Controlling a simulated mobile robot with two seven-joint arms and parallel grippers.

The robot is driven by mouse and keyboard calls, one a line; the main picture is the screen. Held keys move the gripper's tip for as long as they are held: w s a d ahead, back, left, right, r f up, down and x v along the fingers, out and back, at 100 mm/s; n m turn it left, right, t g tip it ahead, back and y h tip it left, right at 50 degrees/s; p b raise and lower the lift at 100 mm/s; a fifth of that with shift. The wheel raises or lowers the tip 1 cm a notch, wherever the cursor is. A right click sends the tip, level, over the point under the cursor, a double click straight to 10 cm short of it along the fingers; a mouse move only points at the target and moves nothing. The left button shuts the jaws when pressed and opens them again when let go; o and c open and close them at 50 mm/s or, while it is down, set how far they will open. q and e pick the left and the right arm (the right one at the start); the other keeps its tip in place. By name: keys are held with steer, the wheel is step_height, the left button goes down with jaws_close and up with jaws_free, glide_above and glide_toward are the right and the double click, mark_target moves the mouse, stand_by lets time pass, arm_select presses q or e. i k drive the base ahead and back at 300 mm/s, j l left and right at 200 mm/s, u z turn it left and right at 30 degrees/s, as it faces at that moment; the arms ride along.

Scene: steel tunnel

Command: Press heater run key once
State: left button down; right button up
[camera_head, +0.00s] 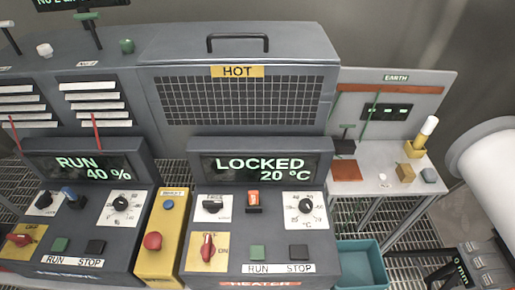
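The heater control panel (237,233) stands at the middle, with a red HEATER label along its front edge. Its RUN key (257,252) is a small green square above the word RUN. The black STOP key (298,251) is to its right. The heater display (262,167) reads LOCKED and 20 °C. A red rotary switch (207,247) on a yellow plate stands with its handle upright. Above are a black selector (212,206), a red-orange switch (253,199) and a temperature dial (306,207). Neither gripper is identifiable in the head view.
A similar panel (75,230) at left has a display reading RUN 40 %. A yellow box (160,240) with a red button stands between the panels. Behind is a grille housing marked HOT (237,71). A teal bin (361,264) and side table (384,188) are at right.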

mark_target(256, 252)
steer(key=i+l+u, duration=0.15)
steer(key=l+u, duration=0.2)
steer(key=l, duration=0.25)
steer(key=l+u, duration=0.3)
steer(key=l, duration=0.25)
